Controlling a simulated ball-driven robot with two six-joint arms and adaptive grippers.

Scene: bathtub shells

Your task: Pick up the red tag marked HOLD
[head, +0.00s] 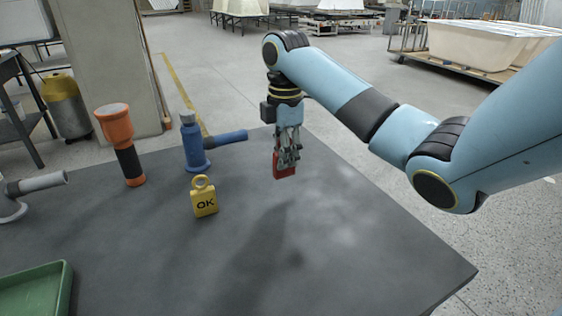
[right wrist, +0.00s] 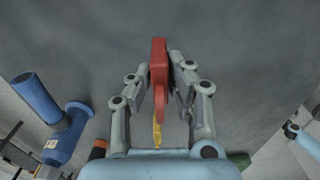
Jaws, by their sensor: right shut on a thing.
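The red tag (head: 284,170) is held between the fingers of my right gripper (head: 288,150), above the dark tabletop toward its far edge. In the right wrist view the red tag (right wrist: 158,75) stands edge-on between the two fingers (right wrist: 160,80), which are shut on it. Its marking cannot be read in either view. A yellow tag marked OK (head: 204,199) stands on the table, to the left of and nearer than the red one. It also shows in the right wrist view (right wrist: 157,134).
The table's right part is clear.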

